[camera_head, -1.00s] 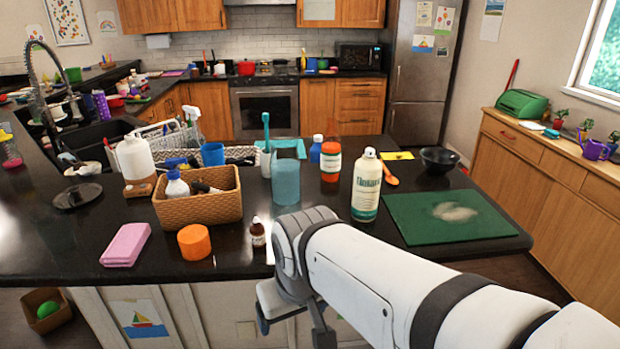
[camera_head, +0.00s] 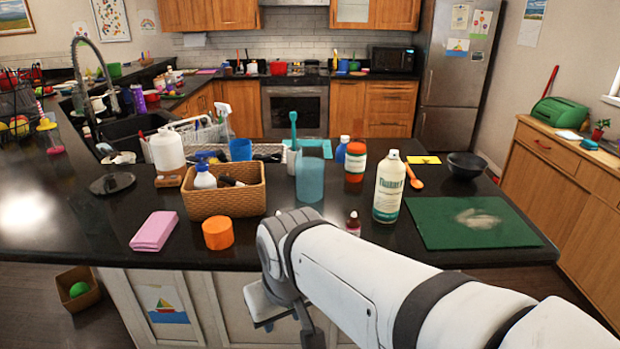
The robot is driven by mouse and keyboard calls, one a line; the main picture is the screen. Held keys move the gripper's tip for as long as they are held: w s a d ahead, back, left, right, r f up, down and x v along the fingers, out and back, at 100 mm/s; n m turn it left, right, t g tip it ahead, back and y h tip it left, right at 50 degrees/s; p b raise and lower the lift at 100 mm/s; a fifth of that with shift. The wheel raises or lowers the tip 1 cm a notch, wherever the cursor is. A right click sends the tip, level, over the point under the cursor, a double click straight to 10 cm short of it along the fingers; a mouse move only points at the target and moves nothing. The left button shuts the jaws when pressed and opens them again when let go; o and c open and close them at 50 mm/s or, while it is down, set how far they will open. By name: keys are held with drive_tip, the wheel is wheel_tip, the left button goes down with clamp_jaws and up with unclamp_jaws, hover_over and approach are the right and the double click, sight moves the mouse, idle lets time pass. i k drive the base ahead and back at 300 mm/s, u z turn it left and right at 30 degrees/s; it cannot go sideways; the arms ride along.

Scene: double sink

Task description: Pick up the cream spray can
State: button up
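The cream spray can (camera_head: 388,190) stands upright on the dark counter, with green lettering, a green lower band and a pale cap. It is just left of the green cutting mat and beyond my arm. My arm reaches in from the lower right, in front of the counter. The part of my gripper (camera_head: 272,312) that shows hangs low before the cabinet front, to the left of and below the can, apart from it. The fingers are mostly hidden by my arm, so I cannot see whether they are open.
A green cutting mat (camera_head: 470,223) lies right of the can.

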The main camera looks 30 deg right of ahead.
sight(390, 172)
drive_tip(key=u, duration=1.2)
drive_tip(key=k, duration=1.9)
drive_tip(key=z, duration=0.95)
drive_tip(key=i, duration=1)
drive_tip(key=z, duration=0.05)
